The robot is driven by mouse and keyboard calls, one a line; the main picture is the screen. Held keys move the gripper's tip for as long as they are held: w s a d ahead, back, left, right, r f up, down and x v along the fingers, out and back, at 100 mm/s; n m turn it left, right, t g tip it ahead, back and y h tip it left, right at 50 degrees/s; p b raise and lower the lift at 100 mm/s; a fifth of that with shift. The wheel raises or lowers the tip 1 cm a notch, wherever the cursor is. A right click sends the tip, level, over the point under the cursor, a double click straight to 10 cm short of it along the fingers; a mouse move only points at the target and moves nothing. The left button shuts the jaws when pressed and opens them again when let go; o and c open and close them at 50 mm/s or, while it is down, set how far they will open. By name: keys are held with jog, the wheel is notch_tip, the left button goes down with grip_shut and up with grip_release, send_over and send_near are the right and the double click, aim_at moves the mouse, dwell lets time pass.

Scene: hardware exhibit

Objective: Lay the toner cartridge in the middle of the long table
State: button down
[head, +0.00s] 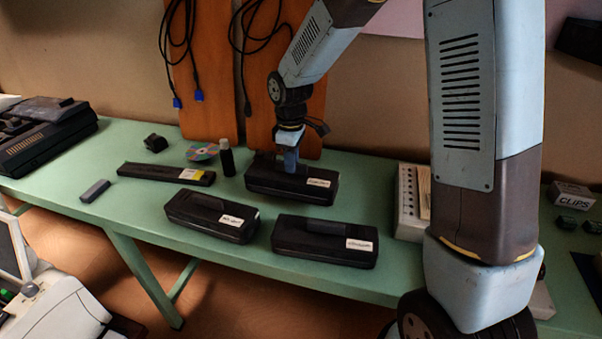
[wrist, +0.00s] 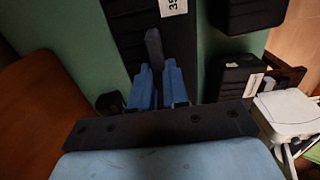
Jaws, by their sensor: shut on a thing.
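Three similar black block-shaped cartridges with raised grips and white labels stand on the green long table (head: 370,255); the label print is too small to read. My gripper (head: 290,165) is shut on the raised grip of the rear cartridge (head: 315,193). In the wrist view, that grip sits between the blue fingers (wrist: 156,85), with the cartridge (wrist: 128,35) below. The cartridge appears to be at table level; whether it touches the table cannot be told. The front-left cartridge (head: 205,216) and front-right cartridge (head: 315,246) stand close by.
A long dark bar with a yellow mark (head: 160,172), a dark bottle (head: 227,160) and a disc (head: 201,151) lie to the left. A pale switch box (head: 407,200) stands right. Boards (head: 205,75) lean behind.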

jog(key=shift+w+d+f, duration=0.25)
jog(key=shift+w+f, duration=0.2)
jog(key=shift+f, duration=0.15)
jog(key=shift+w+d+f, duration=0.2)
jog(key=shift+w+f, duration=0.2)
jog(key=shift+f, duration=1.65)
jog(key=c, duration=1.1)
grip_release()
jog(key=shift+o, duration=0.2)
